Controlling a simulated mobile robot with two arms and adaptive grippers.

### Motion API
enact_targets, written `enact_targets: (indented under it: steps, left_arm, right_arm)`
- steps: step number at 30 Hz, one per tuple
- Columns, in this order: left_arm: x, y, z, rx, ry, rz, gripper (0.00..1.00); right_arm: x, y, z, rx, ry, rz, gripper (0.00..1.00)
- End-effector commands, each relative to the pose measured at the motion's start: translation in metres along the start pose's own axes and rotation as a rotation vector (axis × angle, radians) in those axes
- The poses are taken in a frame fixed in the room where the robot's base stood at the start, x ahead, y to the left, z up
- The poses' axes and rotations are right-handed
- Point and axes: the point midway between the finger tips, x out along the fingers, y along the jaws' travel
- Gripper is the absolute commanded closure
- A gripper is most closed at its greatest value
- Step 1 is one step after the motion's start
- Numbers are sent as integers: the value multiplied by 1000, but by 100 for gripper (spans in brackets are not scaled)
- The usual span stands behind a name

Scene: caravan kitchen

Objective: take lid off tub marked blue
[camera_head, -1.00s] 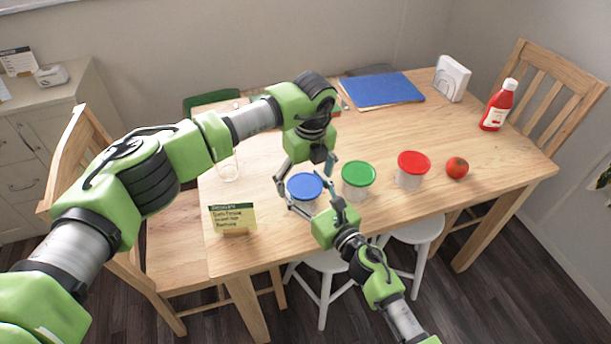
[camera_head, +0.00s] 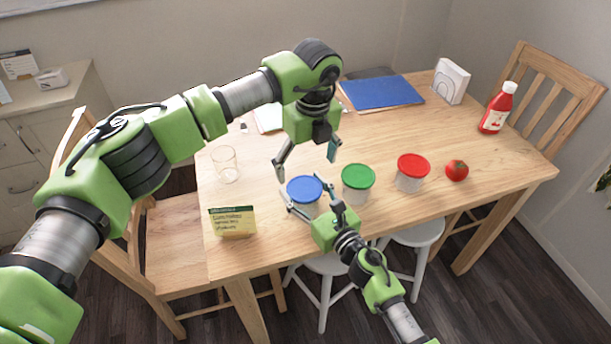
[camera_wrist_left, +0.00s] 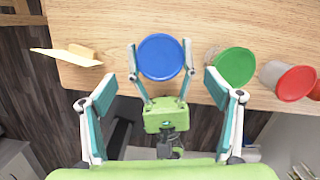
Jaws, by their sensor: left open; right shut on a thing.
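The tub with the blue lid (camera_head: 305,189) stands on the table, its lid seated on top. It also shows in the left wrist view (camera_wrist_left: 161,57). My right gripper (camera_head: 315,210) is shut on this tub's body, one finger on each side, from the near side. My left gripper (camera_head: 307,158) is open and empty, above and just behind the blue lid, fingers pointing down. In the left wrist view its fingers spread wide at both sides. The tub's lower body is partly hidden by the right gripper.
A green-lidded tub (camera_head: 358,177) stands close to the right, then a red-lidded tub (camera_head: 412,171) and a tomato (camera_head: 457,170). A note card (camera_head: 232,221) and a glass (camera_head: 225,164) stand left. Ketchup (camera_head: 496,110), a napkin holder (camera_head: 451,81) and a blue folder (camera_head: 382,92) are farther back.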

Motion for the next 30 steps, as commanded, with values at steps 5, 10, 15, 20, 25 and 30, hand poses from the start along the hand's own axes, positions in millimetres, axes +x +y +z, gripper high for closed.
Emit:
enact_targets:
  steps: [5, 10, 15, 20, 25, 30]
  left_arm:
    - [-32, 0, 0, 2, -2, -1, 18]
    - [-48, 0, 0, 1, -1, -1, 18]
    - [-54, 0, -1, 2, 1, 1, 18]
    - [-54, 0, -1, 1, 1, 1, 18]
    - [-54, 0, 0, 1, 0, 1, 18]
    - [-54, 0, 0, 1, 0, 1, 18]
  right_arm:
    - [0, 0, 0, 0, 1, 0, 78]
    - [0, 0, 0, 0, 1, 0, 78]
    - [0, 0, 0, 0, 1, 0, 78]
    - [0, 0, 0, 0, 1, 0, 78]
    - [0, 0, 0, 0, 1, 0, 19]
    - [0, 0, 0, 0, 0, 0, 19]
